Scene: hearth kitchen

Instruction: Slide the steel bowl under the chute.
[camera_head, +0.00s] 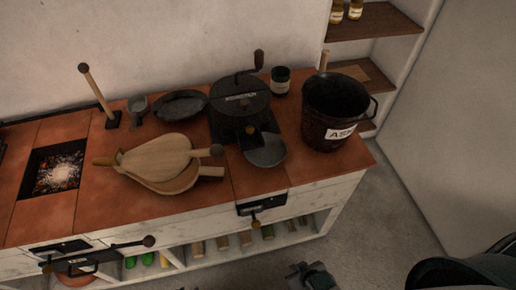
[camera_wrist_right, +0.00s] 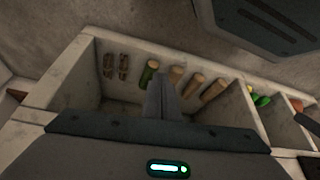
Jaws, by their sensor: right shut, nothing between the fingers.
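The steel bowl (camera_head: 266,152) is a shallow grey dish on the terracotta counter, directly in front of the black hand mill (camera_head: 238,103). The mill has a crank on top and a short block with a brass-coloured spot, seemingly the chute (camera_head: 249,132), low on its front. The bowl's back left edge is beside or partly behind this block; I cannot tell how far under it reaches. My right gripper (camera_head: 312,272) is below the counter's front, well away from the bowl. In the right wrist view its fingers (camera_wrist_right: 164,95) are shut and empty, before the shelf cubbies. My left gripper is out of view.
Wooden bellows (camera_head: 160,160) lie left of the bowl, with a handle close to it. A black ash bucket (camera_head: 336,108) stands to its right. A dark jar (camera_head: 280,80) is behind. A drawer with a knob (camera_head: 262,203) is in the counter's front. Bottles lie in cubbies below.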

